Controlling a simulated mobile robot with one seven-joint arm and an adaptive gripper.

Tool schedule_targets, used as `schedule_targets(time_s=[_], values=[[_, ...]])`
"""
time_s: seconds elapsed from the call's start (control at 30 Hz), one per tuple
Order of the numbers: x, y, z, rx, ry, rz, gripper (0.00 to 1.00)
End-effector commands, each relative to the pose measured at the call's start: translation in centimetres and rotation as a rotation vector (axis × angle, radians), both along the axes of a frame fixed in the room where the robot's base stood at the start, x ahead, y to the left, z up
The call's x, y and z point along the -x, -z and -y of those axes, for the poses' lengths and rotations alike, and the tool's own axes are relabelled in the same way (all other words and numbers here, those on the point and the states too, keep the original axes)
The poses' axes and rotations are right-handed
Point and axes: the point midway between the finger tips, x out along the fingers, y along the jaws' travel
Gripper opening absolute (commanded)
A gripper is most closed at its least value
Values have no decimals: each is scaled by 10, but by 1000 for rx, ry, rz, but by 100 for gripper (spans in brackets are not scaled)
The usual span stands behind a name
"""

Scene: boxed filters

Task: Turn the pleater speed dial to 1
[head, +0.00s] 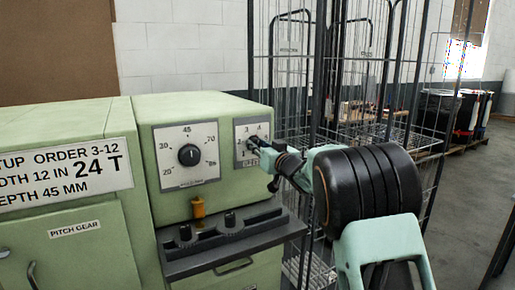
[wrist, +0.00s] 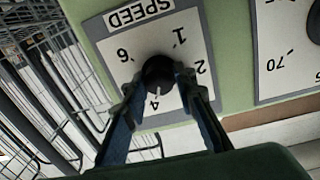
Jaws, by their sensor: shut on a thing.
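The pleater speed dial is a small black knob (wrist: 159,72) on a white plate marked SPEED (wrist: 112,50), which appears upside down in the wrist view. The numbers 1, 2, 4 and 6 show around it; other markings are hidden by my fingers. A pale pointer mark on the knob points toward the 4. My gripper (wrist: 160,82) is shut on the knob, one finger on each side. In the head view, my gripper (head: 257,147) reaches the speed plate (head: 240,131) from the right, and the knob is mostly hidden.
An orange-yellow knob (head: 198,207) and a dark ledge with black knobs (head: 233,240) lie below. Wire cage carts (head: 345,60) stand close behind and right of the machine.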

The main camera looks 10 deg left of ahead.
Motion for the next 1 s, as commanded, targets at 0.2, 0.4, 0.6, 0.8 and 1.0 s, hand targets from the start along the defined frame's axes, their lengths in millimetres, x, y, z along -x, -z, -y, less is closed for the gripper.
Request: schedule_targets(time_s=[0.2,0.4,0.6,0.8,1.0], values=[[0,4,0,136,0,96,1],[0,5,0,293,0,200,1],[0,4,0,451,1,308,1],[0,4,0,609,0,415,1],[0,4,0,768,0,521,1]])
